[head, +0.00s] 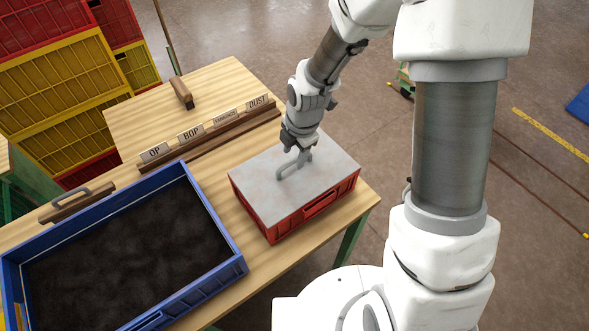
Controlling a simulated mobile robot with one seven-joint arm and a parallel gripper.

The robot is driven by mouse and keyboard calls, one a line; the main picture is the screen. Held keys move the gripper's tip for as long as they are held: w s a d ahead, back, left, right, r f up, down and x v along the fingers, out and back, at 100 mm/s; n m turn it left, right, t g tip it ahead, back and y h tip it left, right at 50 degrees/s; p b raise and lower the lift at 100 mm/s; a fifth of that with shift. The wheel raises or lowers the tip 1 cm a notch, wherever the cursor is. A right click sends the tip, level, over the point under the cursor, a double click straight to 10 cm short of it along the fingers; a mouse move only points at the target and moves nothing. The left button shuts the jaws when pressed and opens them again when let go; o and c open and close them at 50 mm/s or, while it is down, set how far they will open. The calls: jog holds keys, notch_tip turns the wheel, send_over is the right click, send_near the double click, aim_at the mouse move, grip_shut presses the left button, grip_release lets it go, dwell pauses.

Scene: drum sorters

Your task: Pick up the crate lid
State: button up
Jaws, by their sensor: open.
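The crate lid (258,193) is a flat grey panel lying on top of a red crate (313,205) near the table's right corner. The lid looks level and rests on the crate.
A blue tray (213,222) of dark material fills the table's near left. A rack with labelled cards (190,133) stands behind it. A wooden block (181,93) and a handled wooden tool (77,203) lie on the wooden table (150,108). Red and yellow crates (60,95) are stacked at the far left.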

aim_at(290, 163)
jog(key=f, duration=0.1)
jog(key=a+f, duration=0.1)
jog(key=f, duration=0.1)
jog(key=shift+f, duration=0.6)
grip_shut()
